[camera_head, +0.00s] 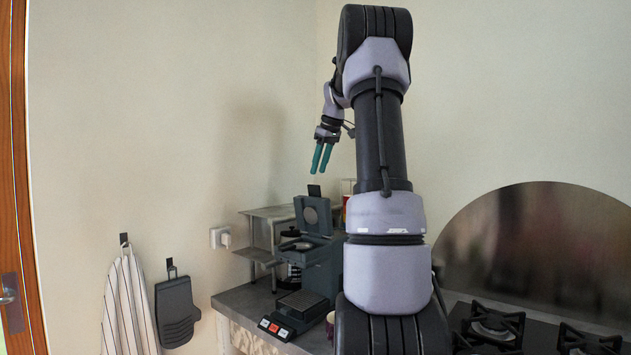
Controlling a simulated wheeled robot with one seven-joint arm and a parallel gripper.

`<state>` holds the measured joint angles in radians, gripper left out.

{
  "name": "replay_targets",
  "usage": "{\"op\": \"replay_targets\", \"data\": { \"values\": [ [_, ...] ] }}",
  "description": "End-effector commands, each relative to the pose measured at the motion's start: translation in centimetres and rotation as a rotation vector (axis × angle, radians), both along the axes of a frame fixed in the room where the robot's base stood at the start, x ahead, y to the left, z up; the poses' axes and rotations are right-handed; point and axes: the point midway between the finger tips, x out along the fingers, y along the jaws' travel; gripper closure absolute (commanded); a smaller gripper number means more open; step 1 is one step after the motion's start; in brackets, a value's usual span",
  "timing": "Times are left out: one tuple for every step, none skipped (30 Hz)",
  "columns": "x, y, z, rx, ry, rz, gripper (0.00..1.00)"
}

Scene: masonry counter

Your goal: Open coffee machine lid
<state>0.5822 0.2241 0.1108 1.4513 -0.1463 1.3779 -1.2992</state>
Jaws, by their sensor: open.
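The dark coffee machine (318,262) stands on the counter, partly hidden on its right by my arm. Its lid (314,215) is raised and stands about upright at the back of the machine's top, with a small tab (314,191) at its upper edge. My gripper (321,160) has teal fingers pointing down. It is open and empty, in the air above the lid, with a visible gap between the fingertips and the lid.
A metal shelf (268,212) stands behind the machine on the left. A gas stove (495,327) is on the right. A striped towel (128,305) and a dark oven mitt (177,312) hang on the left wall. A cup (330,322) sits beside the machine's base.

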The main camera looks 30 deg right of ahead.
Motion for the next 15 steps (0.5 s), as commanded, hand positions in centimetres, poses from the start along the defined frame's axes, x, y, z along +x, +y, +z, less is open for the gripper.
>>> {"op": "replay_targets", "data": {
  "values": [
    [-0.3,-0.1,0.9,-0.001,-0.002,-0.002,0.59],
    [-0.5,-0.2,1.3,-0.002,-0.001,-0.002,0.59],
    [-0.7,-0.2,1.8,-0.001,-0.001,-0.002,0.59],
    [-0.9,-0.2,2.2,-0.001,-0.002,-0.002,0.59],
    [-1.0,-0.3,2.5,-0.001,-0.002,-0.001,0.59],
    [-1.1,-0.3,2.8,0.000,0.000,-0.001,0.59],
    [-1.2,-0.3,2.9,-0.001,0.000,0.000,0.59],
    [-1.3,-0.3,3.1,-0.001,0.000,0.000,0.59],
    [-1.3,-0.3,3.2,-0.001,0.000,0.000,0.59],
    [-1.4,-0.3,3.2,0.000,0.001,-0.001,0.59],
    [-1.4,-0.3,3.3,0.000,0.001,-0.001,0.59],
    [-1.4,-0.3,3.3,0.000,0.001,-0.001,0.59],
    [-1.4,-0.3,3.3,0.000,0.001,-0.001,0.59],
    [-1.4,-0.3,3.3,0.000,0.001,-0.001,0.59],
    [-1.4,-0.3,3.3,0.000,0.001,-0.001,0.59]
  ]
}}
